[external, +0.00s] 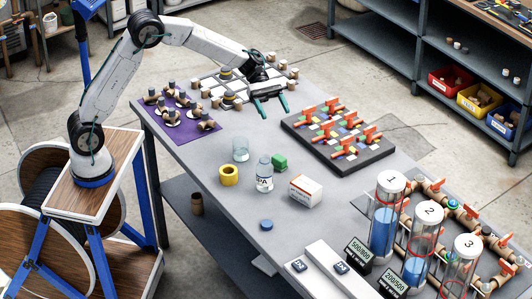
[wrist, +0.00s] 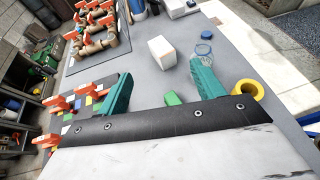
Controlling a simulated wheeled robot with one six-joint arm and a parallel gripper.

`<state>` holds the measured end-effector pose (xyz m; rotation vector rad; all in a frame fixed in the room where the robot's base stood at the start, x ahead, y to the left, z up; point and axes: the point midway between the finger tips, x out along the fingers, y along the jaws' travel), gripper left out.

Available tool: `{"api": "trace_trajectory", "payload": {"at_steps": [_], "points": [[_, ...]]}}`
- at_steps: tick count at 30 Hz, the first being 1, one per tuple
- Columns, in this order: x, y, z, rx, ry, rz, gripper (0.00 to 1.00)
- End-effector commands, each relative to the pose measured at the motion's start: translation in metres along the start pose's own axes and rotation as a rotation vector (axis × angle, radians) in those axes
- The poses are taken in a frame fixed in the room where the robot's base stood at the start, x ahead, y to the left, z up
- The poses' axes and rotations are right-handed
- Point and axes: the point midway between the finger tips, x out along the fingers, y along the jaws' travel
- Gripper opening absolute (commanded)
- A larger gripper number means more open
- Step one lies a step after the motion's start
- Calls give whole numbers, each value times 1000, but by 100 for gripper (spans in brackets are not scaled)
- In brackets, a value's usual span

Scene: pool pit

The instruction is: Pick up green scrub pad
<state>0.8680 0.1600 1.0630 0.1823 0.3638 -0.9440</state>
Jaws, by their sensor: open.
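The green scrub pad (external: 279,161) is a small green block lying on the grey table, just behind the clear IPA bottle (external: 264,175). In the wrist view the pad (wrist: 172,98) shows low in the picture between the two teal fingers, partly cut off by the gripper's dark front edge. My gripper (external: 271,108) is open and empty. It hangs above the table near the grid board, farther back than the pad and apart from it. Its fingers (wrist: 161,72) stand wide apart in the wrist view.
Close to the pad stand a clear glass (external: 241,149), a yellow ring (external: 229,175) and a white-orange box (external: 305,190). A dark board with orange-handled pieces (external: 372,158) lies to the right. A purple mat (external: 207,126) is at left. Labelled cylinders (external: 384,228) stand in front right.

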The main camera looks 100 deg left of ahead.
Motion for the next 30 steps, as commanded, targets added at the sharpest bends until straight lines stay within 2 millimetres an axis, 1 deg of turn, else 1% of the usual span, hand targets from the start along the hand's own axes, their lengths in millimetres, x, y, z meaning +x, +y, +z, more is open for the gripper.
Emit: {"api": "trace_trajectory", "payload": {"at_steps": [1,6,9,12,15,19,25,30], "points": [[10,0,-25,-9,1,-3,67],[38,0,-93,-5,1,-3,67],[51,0,-125,-2,2,-2,67],[59,0,-142,3,2,-1,67],[66,0,-147,4,1,-1,67],[81,0,-147,6,2,-3,67],[98,0,-145,7,1,-2,67],[124,-2,-144,6,2,-3,67]]}}
